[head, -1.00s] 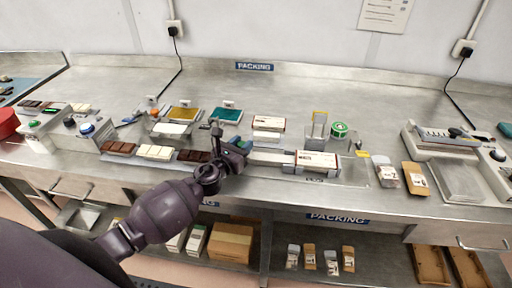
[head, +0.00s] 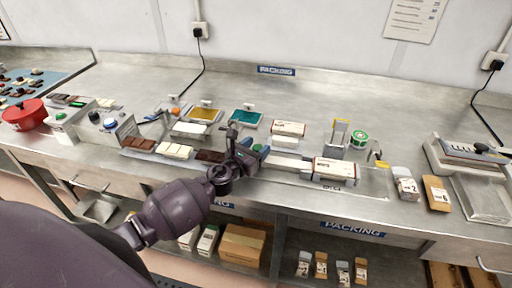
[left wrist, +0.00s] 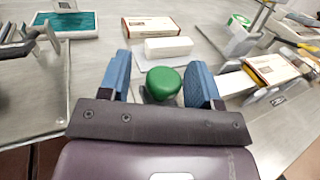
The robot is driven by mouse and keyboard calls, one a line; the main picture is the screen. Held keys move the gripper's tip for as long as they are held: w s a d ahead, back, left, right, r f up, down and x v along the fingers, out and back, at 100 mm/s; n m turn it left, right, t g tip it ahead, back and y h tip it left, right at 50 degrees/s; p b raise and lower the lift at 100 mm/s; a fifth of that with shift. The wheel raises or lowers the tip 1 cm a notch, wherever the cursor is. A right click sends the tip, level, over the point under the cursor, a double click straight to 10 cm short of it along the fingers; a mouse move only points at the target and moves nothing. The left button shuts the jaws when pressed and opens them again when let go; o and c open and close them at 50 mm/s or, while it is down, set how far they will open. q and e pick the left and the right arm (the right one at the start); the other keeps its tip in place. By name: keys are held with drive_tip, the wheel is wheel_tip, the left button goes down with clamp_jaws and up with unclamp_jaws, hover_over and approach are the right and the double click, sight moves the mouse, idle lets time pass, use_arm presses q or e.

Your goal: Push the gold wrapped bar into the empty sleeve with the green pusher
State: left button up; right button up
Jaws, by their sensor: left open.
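My left gripper (head: 250,153) is open at the near end of the packing track. In the left wrist view the round green knob of the pusher (left wrist: 163,83) stands between its two blue fingers (left wrist: 166,80), with gaps beside it. A white sleeve with a red-brown label (head: 334,171) lies in the fixture to the right; it also shows in the left wrist view (left wrist: 272,69). A pale bar or strip (head: 288,163) lies between pusher and sleeve. My right gripper is out of view.
Behind the track lie a white bar (left wrist: 169,47) and another labelled sleeve (left wrist: 151,27). Chocolate bars sit on a tray to the left; yellow (head: 206,114) and teal (head: 246,118) trays stand behind. A metal post (head: 339,133) and green tape roll (head: 359,138) stand behind the sleeve.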

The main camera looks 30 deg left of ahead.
use_arm(q)
drive_tip(key=shift+s, duration=0.35)
drive_tip(key=s, duration=0.6)
drive_tip(key=s+a, duration=0.1)
drive_tip(key=s, duration=0.1)
drive_tip(key=shift+s+a+f+b, duration=0.1)
drive_tip(key=shift+s+b, duration=0.2)
drive_tip(key=shift+s, duration=0.7)
